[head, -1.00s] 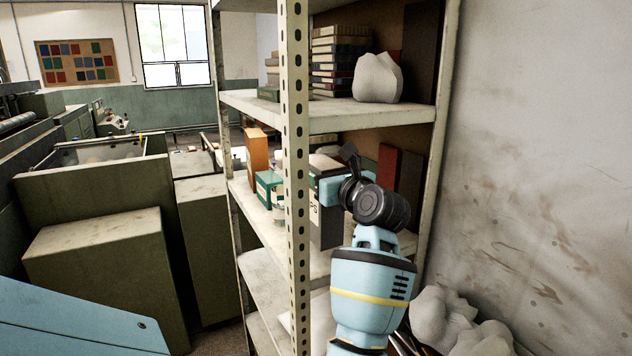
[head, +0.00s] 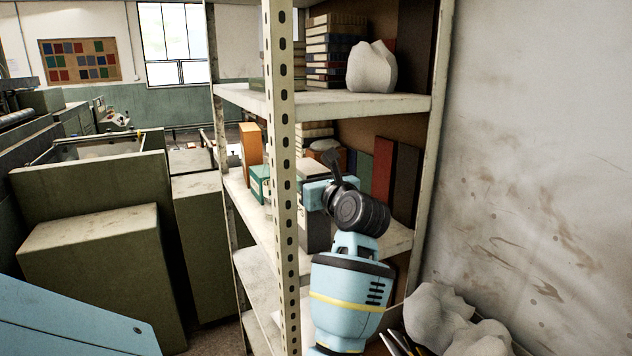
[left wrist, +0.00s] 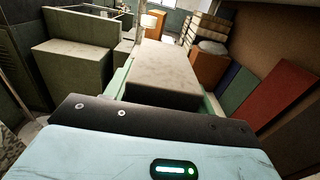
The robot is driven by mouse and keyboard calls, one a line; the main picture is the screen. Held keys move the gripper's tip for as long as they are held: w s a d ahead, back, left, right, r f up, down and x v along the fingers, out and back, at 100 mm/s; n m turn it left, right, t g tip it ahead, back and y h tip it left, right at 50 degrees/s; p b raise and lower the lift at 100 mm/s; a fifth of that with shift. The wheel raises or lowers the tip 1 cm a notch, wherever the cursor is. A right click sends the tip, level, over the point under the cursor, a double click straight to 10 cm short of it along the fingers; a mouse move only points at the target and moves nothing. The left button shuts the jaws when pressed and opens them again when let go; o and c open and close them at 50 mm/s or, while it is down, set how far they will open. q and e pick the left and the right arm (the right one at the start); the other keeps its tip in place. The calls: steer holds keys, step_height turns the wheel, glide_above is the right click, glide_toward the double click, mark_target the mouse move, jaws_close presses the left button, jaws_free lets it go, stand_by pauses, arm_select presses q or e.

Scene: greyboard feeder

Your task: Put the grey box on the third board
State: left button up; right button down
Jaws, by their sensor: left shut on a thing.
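My left gripper (head: 317,194) reaches into the shelf behind the front post and is shut on the grey box. In the head view the box (head: 313,236) is partly hidden by the post and gripper; its dark side shows below the jaws. In the left wrist view the box's grey top (left wrist: 165,68) lies between the two green fingers. The box is upright over the middle visible board (head: 398,240); I cannot tell whether it touches it. Another board (head: 330,105) is above and more are below. The lowest boards are partly hidden, so the count is unclear. My right gripper is not in view.
An orange box (head: 250,146) and a green box (head: 260,184) stand left on the middle board. Red (head: 383,170) and dark books lean at right. The perforated post (head: 280,130) is close to the arm. Pale lumps (head: 450,320) lie at lower right.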

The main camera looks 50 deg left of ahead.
arm_select(q)
steer(key=shift+a, duration=0.25)
steer(key=o, duration=1.2)
steer(key=shift+f, duration=0.15)
steer(key=o, duration=0.4)
steer(key=shift+d, duration=0.15)
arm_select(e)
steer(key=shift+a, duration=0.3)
arm_select(q)
steer(key=b+v, duration=0.1)
steer(key=v, duration=1.1)
steer(key=shift+r+b, duration=0.25)
steer(key=shift+b, duration=0.05)
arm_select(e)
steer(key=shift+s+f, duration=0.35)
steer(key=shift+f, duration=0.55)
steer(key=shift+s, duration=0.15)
